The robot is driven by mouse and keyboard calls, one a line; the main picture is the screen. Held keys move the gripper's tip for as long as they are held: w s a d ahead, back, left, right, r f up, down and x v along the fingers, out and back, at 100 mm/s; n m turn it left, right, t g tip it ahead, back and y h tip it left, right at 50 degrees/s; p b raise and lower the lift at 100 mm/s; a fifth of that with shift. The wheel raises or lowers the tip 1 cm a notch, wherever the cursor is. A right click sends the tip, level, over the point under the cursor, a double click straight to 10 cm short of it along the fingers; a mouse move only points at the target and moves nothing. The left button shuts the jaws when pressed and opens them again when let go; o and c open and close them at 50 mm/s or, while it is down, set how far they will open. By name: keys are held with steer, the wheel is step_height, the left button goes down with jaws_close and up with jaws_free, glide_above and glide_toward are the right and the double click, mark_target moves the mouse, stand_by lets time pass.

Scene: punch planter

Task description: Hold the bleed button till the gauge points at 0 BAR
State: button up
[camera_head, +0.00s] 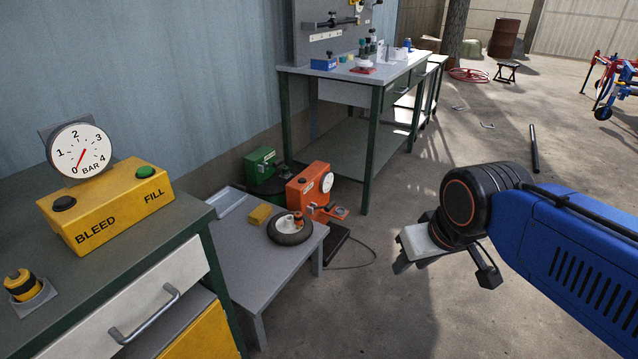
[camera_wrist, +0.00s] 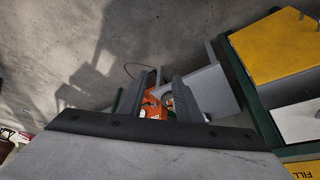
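The yellow control box (camera_head: 112,205) sits on the green bench at the left of the head view. Its black bleed button (camera_head: 63,203) is above the word BLEED, and its green fill button (camera_head: 145,171) is above FILL. Nothing touches either button. The round white gauge (camera_head: 82,150) stands behind the box, its red needle pointing down-left at or very near 0. My gripper (camera_head: 408,262) is far to the right of the box, over the floor. In the wrist view its two fingers (camera_wrist: 160,88) are apart with nothing held between them.
A yellow-black knob (camera_head: 23,286) stands at the bench's front left. A low grey table (camera_head: 255,279) holds a wheel (camera_head: 290,229) and a yellow block (camera_head: 260,214). An orange machine (camera_head: 308,188) stands behind it. Open concrete floor lies around my gripper.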

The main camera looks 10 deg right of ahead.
jaws_close()
stand_by(1.6)
